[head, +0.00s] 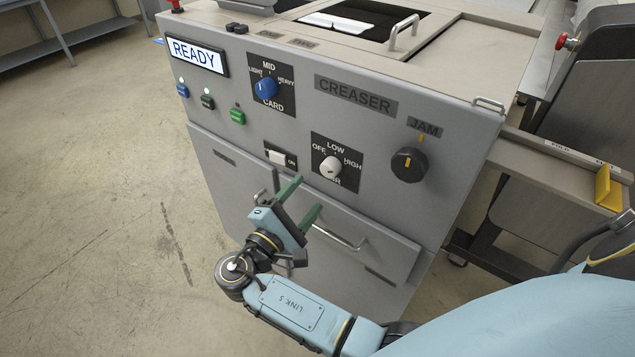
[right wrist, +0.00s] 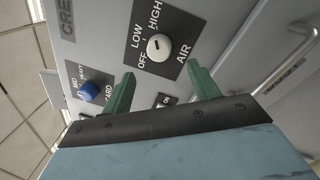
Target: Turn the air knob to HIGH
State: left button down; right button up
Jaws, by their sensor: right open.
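The air knob (head: 330,167) is a small white round knob on a black plate on the machine's front panel, with OFF, LOW and HIGH around it. It also shows in the right wrist view (right wrist: 159,47). Its mark seems to point near LOW, but it is too small to be sure. My right gripper (head: 303,198) is open and empty, its green fingers aimed at the panel just below and left of the knob in the head view. In the right wrist view the knob lies beyond the fingertips (right wrist: 160,72), apart from them. My left gripper is out of view.
A white switch (head: 277,157) sits just left of the air knob. A blue card knob (head: 266,88) is above left, a black jam knob (head: 408,164) to the right. A drawer handle (head: 338,237) juts out below. The READY display (head: 196,54) is lit.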

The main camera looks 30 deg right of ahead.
jog(key=v, duration=0.5)
jog(key=shift+s+a, duration=0.15)
jog(key=shift+a, duration=0.1)
jog(key=shift+f, duration=0.1)
jog(key=s+d+f+n+g+y, duration=0.1)
jog(key=s+f+y, duration=0.2)
jog(key=f, duration=0.7)
jog(key=s+d+f+n+g+y, duration=0.1)
jog(key=s+d+f+y, duration=0.15)
jog(key=f, duration=0.85)
jog(key=s+d+f+n+g+y, duration=0.1)
jog(key=s+f+y, duration=0.3)
jog(key=f, duration=0.6)
jog(key=s+d+f+m+g+y, duration=0.1)
jog(key=s+f+m+g+y, duration=0.1)
jog(key=s+f, duration=0.5)
jog(key=s+f+m+g+y, duration=0.2)
jog(key=s+f+m+y, duration=0.2)
jog(key=s, duration=1.2)
notch_tip(320, 180, down, 4)
jog(key=shift+s+d+f+m+y, duration=0.15)
jog(key=shift+s+d+m+y, duration=0.2)
jog(key=shift+m, duration=0.75)
jog(key=s+m, duration=0.1)
jog(key=s+d+m, duration=0.1)
jog(key=s, duration=0.1)
jog(key=s+d+f+m+y, duration=0.1)
jog(key=s+m, duration=0.1)
jog(key=shift+s+d, duration=0.1)
jog(key=shift+s, duration=0.15)
